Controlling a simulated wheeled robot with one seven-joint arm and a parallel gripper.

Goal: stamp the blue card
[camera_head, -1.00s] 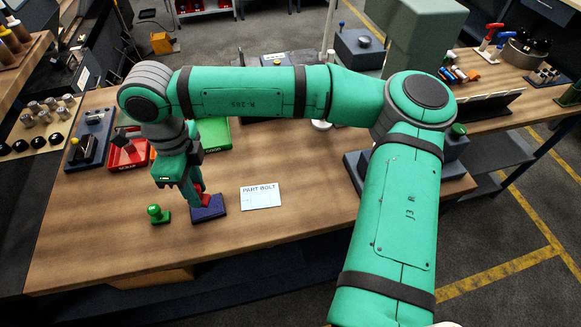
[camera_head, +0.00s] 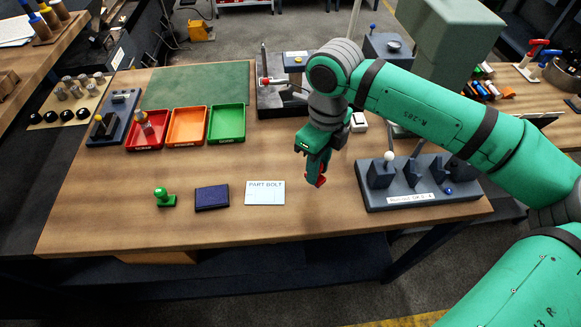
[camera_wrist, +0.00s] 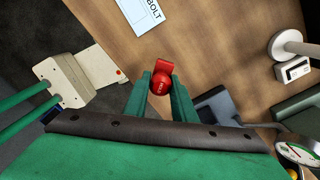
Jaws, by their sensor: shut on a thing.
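My gripper (camera_head: 314,168) is shut on a red stamp (camera_head: 320,181). In the wrist view the stamp's round red knob (camera_wrist: 159,87) sits between the fingertips. I hold it over the bench, to the right of a pale, whitish-blue card (camera_head: 265,194) printed "PART BOLT". Part of the card (camera_wrist: 141,10) shows at the top of the wrist view. A dark blue ink pad (camera_head: 212,197) lies left of the card. A green stamp (camera_head: 165,198) stands left of the pad. The stamp's height above the bench is hard to judge.
A grey block with levers (camera_head: 415,187) stands right of my gripper. Red (camera_head: 136,145), orange (camera_head: 187,141) and green (camera_head: 227,138) trays stand behind the pad and card. The wood (camera_head: 260,228) in front of the card is bare.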

